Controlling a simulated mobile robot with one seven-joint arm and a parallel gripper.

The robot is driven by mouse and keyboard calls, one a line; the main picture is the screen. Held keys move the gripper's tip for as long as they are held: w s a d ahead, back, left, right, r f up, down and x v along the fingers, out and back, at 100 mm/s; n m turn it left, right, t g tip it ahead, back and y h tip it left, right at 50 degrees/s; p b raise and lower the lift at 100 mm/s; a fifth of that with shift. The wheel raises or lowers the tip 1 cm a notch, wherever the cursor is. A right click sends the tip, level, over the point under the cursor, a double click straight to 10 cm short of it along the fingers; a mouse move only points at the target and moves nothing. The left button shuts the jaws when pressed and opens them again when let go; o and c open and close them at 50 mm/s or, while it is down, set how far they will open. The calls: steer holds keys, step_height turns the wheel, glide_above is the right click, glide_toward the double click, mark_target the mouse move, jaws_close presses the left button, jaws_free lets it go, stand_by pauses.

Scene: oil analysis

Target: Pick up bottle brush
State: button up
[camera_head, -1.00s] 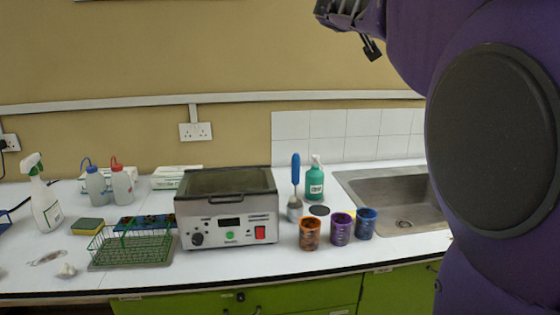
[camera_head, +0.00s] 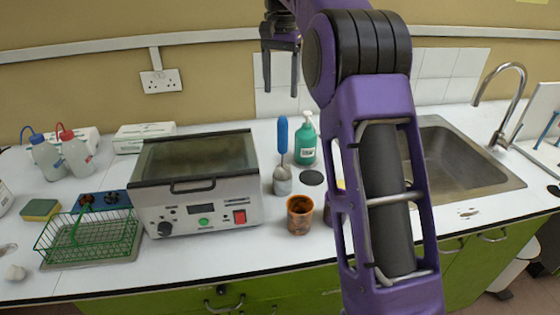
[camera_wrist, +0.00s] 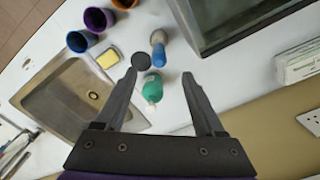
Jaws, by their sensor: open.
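The bottle brush (camera_head: 283,155) has a blue handle and a pale grey head. It stands upright, handle up, on the white counter between the water bath and the green soap bottle. In the wrist view the brush (camera_wrist: 158,50) shows from above, just beyond my fingertips and between their lines. My gripper (camera_head: 281,92) is open and empty, pointing down above the brush and soap bottle, well clear of the counter. In the wrist view my gripper (camera_wrist: 160,75) has its two fingers spread wide, with the soap bottle (camera_wrist: 152,88) showing between them.
The water bath (camera_head: 195,185) stands close left of the brush. The green soap bottle (camera_head: 305,143) stands close right, with a dark round disc (camera_head: 311,178) beside it. An orange cup (camera_head: 300,214) is in front. The sink (camera_head: 455,160) is at right. My arm hides other cups.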

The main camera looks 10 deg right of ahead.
mark_target(282, 139)
step_height(282, 139, down, 11)
steer(key=shift+r+b, duration=0.15)
steer(key=shift+b, duration=0.7)
steer(key=shift+w+d+f+b, duration=0.1)
steer(key=shift+w+f, duration=0.05)
steer(key=shift+f, duration=0.75)
steer(key=shift+w+d+f+b, duration=0.1)
steer(key=shift+d+f, duration=0.05)
steer(key=shift+f, duration=0.75)
steer(key=shift+w+d+f+b, duration=0.1)
steer(key=shift+w+f, duration=0.05)
steer(key=shift+f, duration=0.75)
jaws_close()
